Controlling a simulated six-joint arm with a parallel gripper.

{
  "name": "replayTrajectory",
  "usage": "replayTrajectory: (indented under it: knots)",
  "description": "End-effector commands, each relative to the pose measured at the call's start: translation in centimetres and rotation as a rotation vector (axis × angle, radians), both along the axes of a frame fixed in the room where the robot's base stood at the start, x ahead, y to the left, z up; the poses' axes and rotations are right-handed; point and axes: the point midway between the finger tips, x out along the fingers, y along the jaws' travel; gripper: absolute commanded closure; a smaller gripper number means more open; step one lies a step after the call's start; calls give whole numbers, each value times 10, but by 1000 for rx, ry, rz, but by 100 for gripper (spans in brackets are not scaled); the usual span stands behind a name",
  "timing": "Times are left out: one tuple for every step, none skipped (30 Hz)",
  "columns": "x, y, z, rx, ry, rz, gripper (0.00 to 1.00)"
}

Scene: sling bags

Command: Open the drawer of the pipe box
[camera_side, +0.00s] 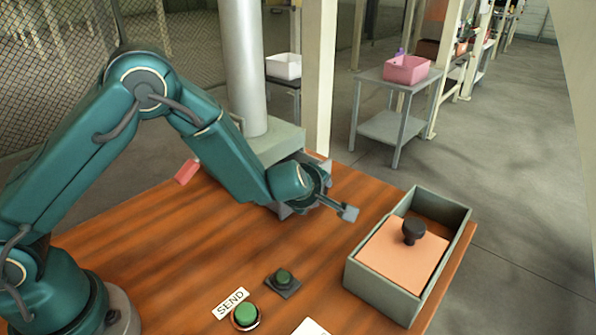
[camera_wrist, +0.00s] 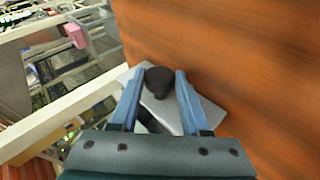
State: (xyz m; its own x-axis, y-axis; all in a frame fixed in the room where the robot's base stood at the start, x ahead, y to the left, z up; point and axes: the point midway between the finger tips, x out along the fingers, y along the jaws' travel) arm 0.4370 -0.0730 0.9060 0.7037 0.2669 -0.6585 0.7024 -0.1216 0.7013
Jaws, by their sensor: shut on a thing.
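In the wrist view my gripper (camera_wrist: 158,76) has its two blue fingers on either side of a dark round knob (camera_wrist: 160,82) and is shut on it. The knob stands over a light grey flat piece (camera_wrist: 202,112) near the table's edge. In the side view my gripper (camera_side: 312,184) is low at the table's back edge, and the knob it holds is hidden there. A grey-green block (camera_side: 276,142) with an upright silver pipe (camera_side: 247,65) stands just behind it. I cannot tell how far any drawer is open.
A grey-green box (camera_side: 380,293) with a peach panel (camera_side: 393,262) and black knob (camera_side: 413,231) stands at the table's right, apart from my gripper. Green buttons (camera_side: 245,314) and a SEND label (camera_side: 230,303) are at the front. A cream post (camera_side: 319,80) rises behind.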

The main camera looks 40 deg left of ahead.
Motion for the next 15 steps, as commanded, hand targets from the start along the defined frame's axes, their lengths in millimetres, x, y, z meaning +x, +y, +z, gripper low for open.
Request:
replayTrajectory:
  knots:
    - [2, -13, 2, 1, -9, -10, 100]
    - [2, -19, 2, 1, -10, -9, 100]
    - [2, -26, 2, 0, -10, -9, 100]
    - [2, -32, 2, 0, -10, -9, 100]
    - [2, -38, 2, 0, -10, -9, 100]
    - [2, -45, 2, 1, -11, -9, 100]
    - [3, -49, 2, 2, -11, -8, 100]
    - [3, -54, 2, 2, -11, -8, 100]
    - [2, -60, 2, 1, -9, -7, 100]
    - [2, -63, 2, 3, -9, -7, 100]
    - [2, -66, 2, 2, -9, -5, 100]
    - [2, -70, 2, 2, -9, -6, 100]
    - [1, -72, 2, 2, -7, -5, 100]
    - [1, -74, 2, 1, -7, -5, 100]
    - [1, -75, 1, 1, -5, -4, 100]
